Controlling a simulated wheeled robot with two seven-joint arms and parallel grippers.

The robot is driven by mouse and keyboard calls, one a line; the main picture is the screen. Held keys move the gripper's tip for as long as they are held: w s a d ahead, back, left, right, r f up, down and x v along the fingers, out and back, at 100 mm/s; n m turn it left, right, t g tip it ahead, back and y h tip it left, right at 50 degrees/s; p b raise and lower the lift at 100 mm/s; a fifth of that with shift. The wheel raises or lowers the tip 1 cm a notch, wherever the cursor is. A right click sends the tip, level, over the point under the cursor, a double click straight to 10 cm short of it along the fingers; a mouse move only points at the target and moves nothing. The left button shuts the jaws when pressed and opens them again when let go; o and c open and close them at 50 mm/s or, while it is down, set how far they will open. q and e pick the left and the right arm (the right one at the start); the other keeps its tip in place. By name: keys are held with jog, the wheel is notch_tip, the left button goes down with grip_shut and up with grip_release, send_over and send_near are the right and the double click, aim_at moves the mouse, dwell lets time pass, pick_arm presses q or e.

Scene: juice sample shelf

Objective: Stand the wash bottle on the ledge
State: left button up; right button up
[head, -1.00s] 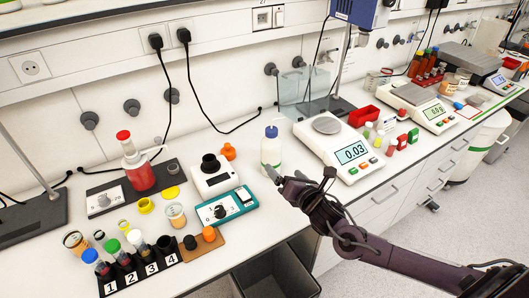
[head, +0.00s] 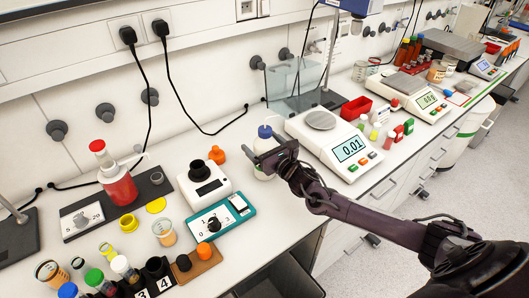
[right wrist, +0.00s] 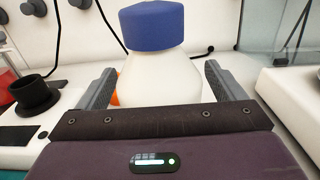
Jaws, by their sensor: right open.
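A white bottle with a blue cap (head: 265,132), taken as the wash bottle, stands upright on the bench between the small white device and the balance. In the right wrist view the bottle (right wrist: 160,82) fills the middle, its lower part hidden by the gripper body. My right gripper (head: 267,157) is open at the bottle, with one finger on each side. In the right wrist view a gap shows between the bottle and the fingers of the gripper (right wrist: 160,80). A strip of white ledge (head: 22,6) shows above the wall panel at the upper left. My left gripper is not in view.
A white device (head: 204,184), an orange stopper (head: 218,152) and a teal-edged box (head: 221,215) are to the left. Black cables hang down the wall behind.

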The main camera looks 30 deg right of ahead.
jog(key=shift+w, duration=0.3)
jog(key=shift+c, duration=0.2)
jog(key=c, duration=1.2)
jog(key=shift+r, duration=0.1)
jog(key=shift+c, duration=1.2)
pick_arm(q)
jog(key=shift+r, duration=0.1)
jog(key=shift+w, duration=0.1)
